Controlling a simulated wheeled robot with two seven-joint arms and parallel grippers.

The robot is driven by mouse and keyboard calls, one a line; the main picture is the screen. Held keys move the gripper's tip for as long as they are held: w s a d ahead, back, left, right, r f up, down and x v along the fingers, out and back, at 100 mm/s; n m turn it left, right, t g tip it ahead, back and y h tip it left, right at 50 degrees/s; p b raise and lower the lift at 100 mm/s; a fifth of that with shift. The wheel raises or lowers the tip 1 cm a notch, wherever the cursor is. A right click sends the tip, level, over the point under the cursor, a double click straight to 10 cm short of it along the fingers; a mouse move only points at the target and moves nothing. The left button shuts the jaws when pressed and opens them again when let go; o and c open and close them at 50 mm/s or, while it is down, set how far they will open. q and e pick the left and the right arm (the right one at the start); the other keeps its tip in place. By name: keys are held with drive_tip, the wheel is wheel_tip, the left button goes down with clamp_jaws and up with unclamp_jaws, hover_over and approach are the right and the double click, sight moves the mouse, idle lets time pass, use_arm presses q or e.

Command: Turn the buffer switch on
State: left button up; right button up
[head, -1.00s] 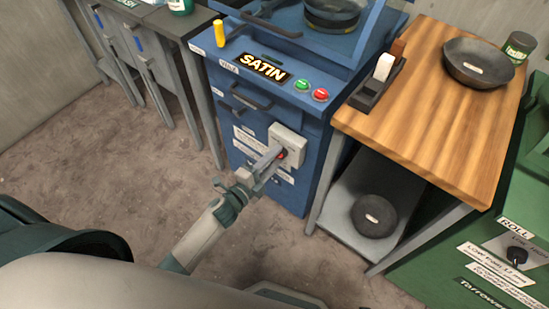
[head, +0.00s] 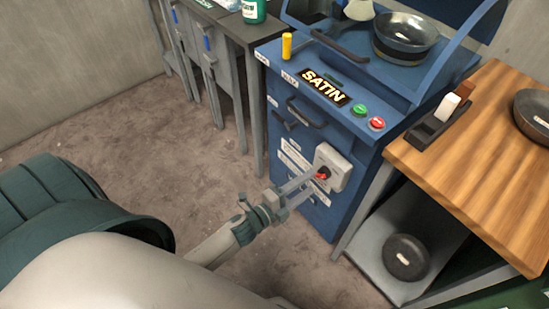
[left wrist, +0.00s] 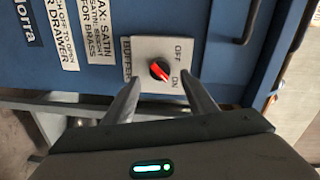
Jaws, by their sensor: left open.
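The buffer switch is a round black knob with a red bar (left wrist: 160,70) on a pale plate (left wrist: 140,50) marked BUFFER, OFF and ON. The red bar slants, its lower right end toward the ON mark. In the head view the knob (head: 323,173) and plate (head: 338,160) are on the front of the blue machine (head: 300,140). My left gripper (head: 302,188) is open in front of the knob. In the left wrist view its fingertips (left wrist: 162,80) lie left and right of the knob, slightly below it; contact is not visible. My right gripper is not in view.
The blue machine has a SATIN display (head: 323,87), a green button (head: 360,110), a red button (head: 376,123) and drawer handles. Floor at left is clear.

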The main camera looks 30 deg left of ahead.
use_arm(q)
drive_tip(key=b+v, duration=0.1)
drive_tip(key=v, duration=1.2)
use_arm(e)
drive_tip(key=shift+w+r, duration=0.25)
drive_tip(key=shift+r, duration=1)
use_arm(q)
drive_tip(key=shift+w, duration=0.1)
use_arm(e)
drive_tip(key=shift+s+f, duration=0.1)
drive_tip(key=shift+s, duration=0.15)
